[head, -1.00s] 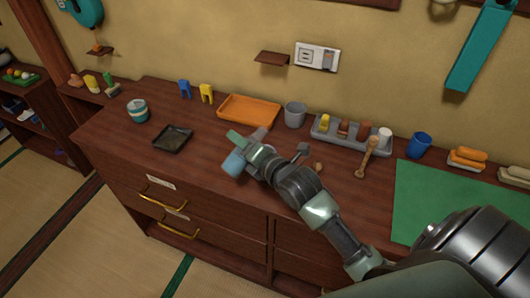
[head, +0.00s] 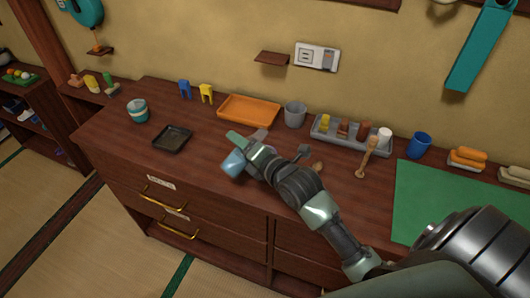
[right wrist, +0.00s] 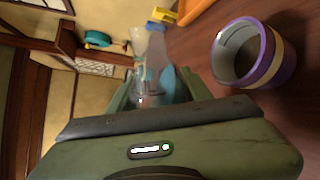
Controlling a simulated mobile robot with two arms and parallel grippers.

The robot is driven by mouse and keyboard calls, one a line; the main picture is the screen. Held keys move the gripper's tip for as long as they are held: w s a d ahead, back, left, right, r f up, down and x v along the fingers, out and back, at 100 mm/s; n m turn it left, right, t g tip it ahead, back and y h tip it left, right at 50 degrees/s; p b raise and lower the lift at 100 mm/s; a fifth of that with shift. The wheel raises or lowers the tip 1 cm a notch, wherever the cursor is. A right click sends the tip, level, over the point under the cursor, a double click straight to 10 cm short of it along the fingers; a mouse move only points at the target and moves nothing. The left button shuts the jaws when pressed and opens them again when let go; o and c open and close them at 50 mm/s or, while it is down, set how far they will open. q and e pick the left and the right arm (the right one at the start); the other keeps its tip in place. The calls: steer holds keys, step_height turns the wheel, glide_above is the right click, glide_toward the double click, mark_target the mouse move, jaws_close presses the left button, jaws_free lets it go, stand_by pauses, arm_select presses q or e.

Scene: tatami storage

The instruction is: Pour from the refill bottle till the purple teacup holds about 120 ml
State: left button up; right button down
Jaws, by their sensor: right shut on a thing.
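The refill bottle (head: 234,162) is pale blue and see-through. It is held over the front of the wooden counter and looks tilted. My right gripper (head: 245,145) is shut on it, and in the right wrist view the bottle (right wrist: 152,85) sits between the fingers. The purple teacup (right wrist: 284,62), with a cream band, stands beside the gripper in the right wrist view, its mouth open and its inside grey. I cannot tell its liquid level, and no stream shows. In the head view the cup is hidden behind my right gripper. My left gripper is not in view.
On the counter are a black tray (head: 172,138), a teal-banded cup (head: 138,111), an orange tray (head: 248,109), a grey cup (head: 295,114) and a grey rack (head: 352,138). A wooden mallet (head: 367,157) leans by the rack. The counter's left front is clear.

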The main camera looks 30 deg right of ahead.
steer(key=shift+s+a+f+m+y, duration=0.1)
steer(key=shift+a+f+m+y, duration=0.15)
steer(key=shift+m, duration=0.35)
steer(key=shift+a+f+m+y, duration=0.1)
steer(key=shift+f+m+y, duration=0.15)
steer(key=shift+m, duration=0.35)
stand_by(3.2)
steer(key=shift+f+m+y, duration=0.3)
steer(key=shift+f, duration=0.25)
stand_by(2.0)
steer(key=shift+r, duration=0.1)
steer(key=r+n+h, duration=0.1)
steer(key=n, duration=0.1)
steer(key=d+r+n, duration=0.1)
steer(key=shift+r+n+h, duration=0.2)
steer(key=shift+n+h, duration=0.2)
